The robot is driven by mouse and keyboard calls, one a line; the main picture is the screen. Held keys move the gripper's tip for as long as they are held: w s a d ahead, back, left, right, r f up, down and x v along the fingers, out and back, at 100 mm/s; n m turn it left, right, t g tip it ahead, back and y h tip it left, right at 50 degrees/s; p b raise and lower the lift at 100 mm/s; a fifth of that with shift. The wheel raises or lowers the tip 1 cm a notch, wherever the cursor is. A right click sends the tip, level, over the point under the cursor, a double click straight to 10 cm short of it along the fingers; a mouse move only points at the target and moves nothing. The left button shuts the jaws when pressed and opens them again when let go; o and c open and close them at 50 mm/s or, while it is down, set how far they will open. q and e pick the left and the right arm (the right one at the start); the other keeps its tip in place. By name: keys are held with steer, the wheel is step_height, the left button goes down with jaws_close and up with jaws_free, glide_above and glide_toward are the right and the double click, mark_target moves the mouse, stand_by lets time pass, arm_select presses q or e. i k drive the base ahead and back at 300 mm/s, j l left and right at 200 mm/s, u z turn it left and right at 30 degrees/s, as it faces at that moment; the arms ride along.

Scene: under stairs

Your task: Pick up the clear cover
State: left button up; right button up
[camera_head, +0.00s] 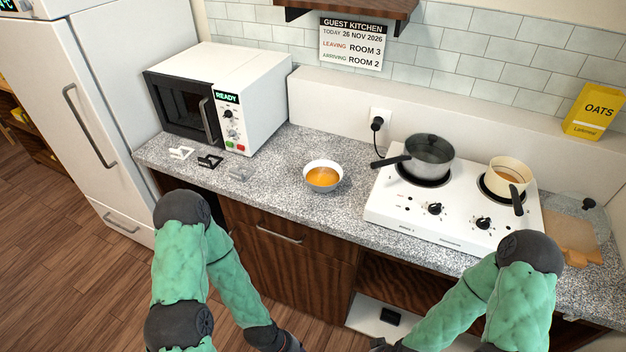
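A clear, see-through round cover (566,203) with a black knob lies on the counter at the far right, beside the hob and behind a tan board. A grey pot (430,158) on the hob's left plate has a dark top; whether it is a glass lid is hard to tell. My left gripper (292,343) is at the bottom edge, mostly cut off, below the counter front. My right gripper (382,346) is also at the bottom edge, mostly out of frame. Both are well away from the cover, and their fingers cannot be made out.
A white two-plate hob (385,212) also holds a cream saucepan (509,174), its handle pointing forward. A bowl of orange soup (323,176) stands left of it. A microwave (222,97) reads READY; small brackets (210,161) lie before it. A tan board (565,238) lies at right.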

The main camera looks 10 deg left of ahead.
mark_target(576, 221)
steer(key=u, duration=0.25)
steer(key=z, duration=1.75)
steer(key=i+l, duration=0.35)
steer(key=l, duration=0.15)
